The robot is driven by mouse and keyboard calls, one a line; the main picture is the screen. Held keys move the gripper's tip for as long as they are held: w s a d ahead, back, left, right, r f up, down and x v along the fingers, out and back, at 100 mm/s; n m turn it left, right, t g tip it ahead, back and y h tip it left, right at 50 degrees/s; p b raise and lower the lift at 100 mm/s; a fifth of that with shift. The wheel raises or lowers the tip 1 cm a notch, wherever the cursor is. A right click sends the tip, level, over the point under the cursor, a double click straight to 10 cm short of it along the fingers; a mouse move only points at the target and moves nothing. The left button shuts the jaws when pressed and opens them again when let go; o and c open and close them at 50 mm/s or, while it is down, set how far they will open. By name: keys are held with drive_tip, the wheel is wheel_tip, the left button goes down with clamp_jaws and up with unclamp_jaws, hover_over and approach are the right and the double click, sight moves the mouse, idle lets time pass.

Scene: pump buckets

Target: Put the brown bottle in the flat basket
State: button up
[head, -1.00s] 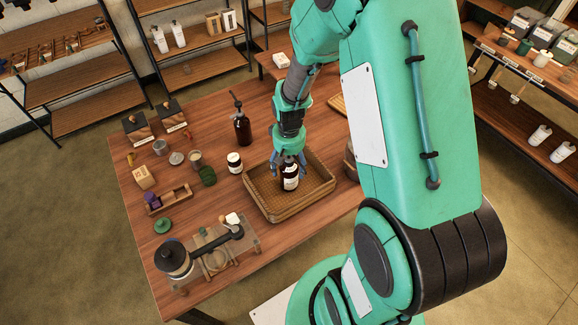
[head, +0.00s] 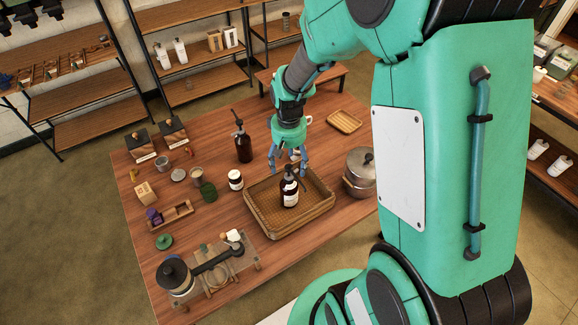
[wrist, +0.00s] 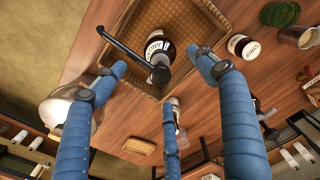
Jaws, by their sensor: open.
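The brown bottle (head: 289,192), dark with a white label and a black pump, stands upright inside the flat basket (head: 262,232). The basket is a shallow woven tray on the wooden table. My gripper (head: 302,172) is open and empty, above the basket and just behind the bottle in the head view. In the wrist view the bottle (wrist: 157,50) stands in the basket (wrist: 130,76), beyond the spread blue fingers (wrist: 160,75), with its pump toward the camera. The fingers appear apart from the bottle.
Another dark pump bottle (head: 243,146) and a small labelled jar (head: 235,179) stand left of the basket. A metal pot (head: 360,168) is at its right. A small wooden tray (head: 344,121) lies behind. A press-like device (head: 178,278) stands at the front left.

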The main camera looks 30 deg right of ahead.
drive_tip(key=shift+r, duration=0.15)
idle(0.5)
drive_tip(key=s+a+r+t, duration=0.1)
drive_tip(key=s+a+r, duration=0.25)
drive_tip(key=r, duration=0.55)
drive_tip(key=s+a+r+t, duration=0.2)
drive_tip(key=a+r, duration=0.2)
drive_tip(key=r, duration=0.4)
drive_tip(key=s+a+r+n+t, duration=0.1)
drive_tip(key=s+a+r, duration=0.1)
drive_tip(key=s+r, duration=0.3)
drive_tip(key=s+a+r+t, duration=0.1)
drive_tip(key=s+a+r, duration=0.2)
drive_tip(key=s+r, duration=0.3)
drive_tip(key=shift+s+a+n+t, duration=0.3)
drive_tip(key=shift+s+n, duration=0.1)
drive_tip(key=shift+s, duration=0.45)
drive_tip(key=shift+f, duration=0.15)
drive_tip(key=shift+f+b, duration=0.25)
drive_tip(key=shift+b, duration=0.05)
